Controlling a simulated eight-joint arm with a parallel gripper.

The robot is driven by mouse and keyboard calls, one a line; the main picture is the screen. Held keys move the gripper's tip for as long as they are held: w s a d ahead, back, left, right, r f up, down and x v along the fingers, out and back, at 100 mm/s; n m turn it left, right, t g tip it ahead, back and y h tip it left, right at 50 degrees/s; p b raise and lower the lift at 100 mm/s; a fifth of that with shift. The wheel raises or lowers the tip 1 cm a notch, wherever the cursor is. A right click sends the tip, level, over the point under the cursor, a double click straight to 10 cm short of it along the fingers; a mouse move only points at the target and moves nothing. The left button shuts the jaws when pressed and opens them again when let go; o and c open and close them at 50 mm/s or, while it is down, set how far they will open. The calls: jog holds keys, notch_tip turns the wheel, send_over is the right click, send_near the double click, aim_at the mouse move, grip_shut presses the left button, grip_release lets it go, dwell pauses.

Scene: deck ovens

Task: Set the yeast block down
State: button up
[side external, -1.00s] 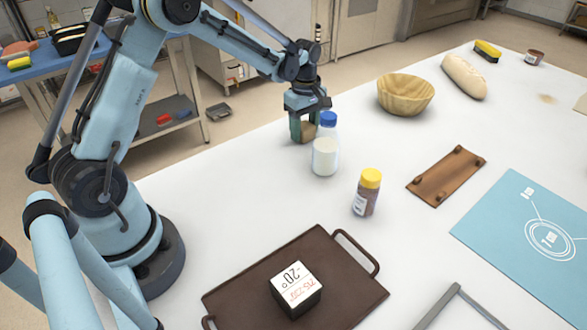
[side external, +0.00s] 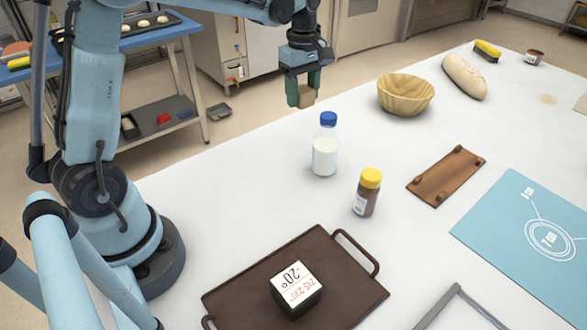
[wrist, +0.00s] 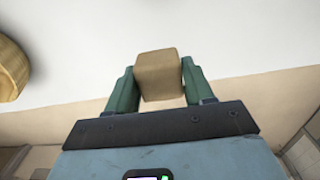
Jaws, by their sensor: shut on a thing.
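The yeast block (side external: 307,98) is a small tan block. My gripper (side external: 303,93) is shut on it and holds it in the air over the far left edge of the white table (side external: 262,180) in the side view. In the wrist view the yeast block (wrist: 159,75) sits between the two green fingers of my gripper (wrist: 158,82), with its lower part reaching past the table edge in the picture. Its exact height above the table is hard to tell.
A milk bottle (side external: 325,150) with a blue cap stands nearest, with a yellow-capped jar (side external: 367,192) beyond it. A wooden bowl (side external: 405,95) is to the right. A dark tray (side external: 235,292) carries a printed cube (side external: 296,289). White tabletop left of the bottle is clear.

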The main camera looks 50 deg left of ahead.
jog(key=s+d, duration=0.4)
jog(key=s, duration=0.7)
jog(key=s+d, duration=0.4)
jog(key=s, duration=0.7)
send_over(218, 173)
notch_tip(218, 173, down, 7)
jog(key=shift+f, duration=2.05)
jog(key=shift+f, duration=0.15)
jog(key=o, duration=1.1)
jog(key=shift+c, duration=0.2)
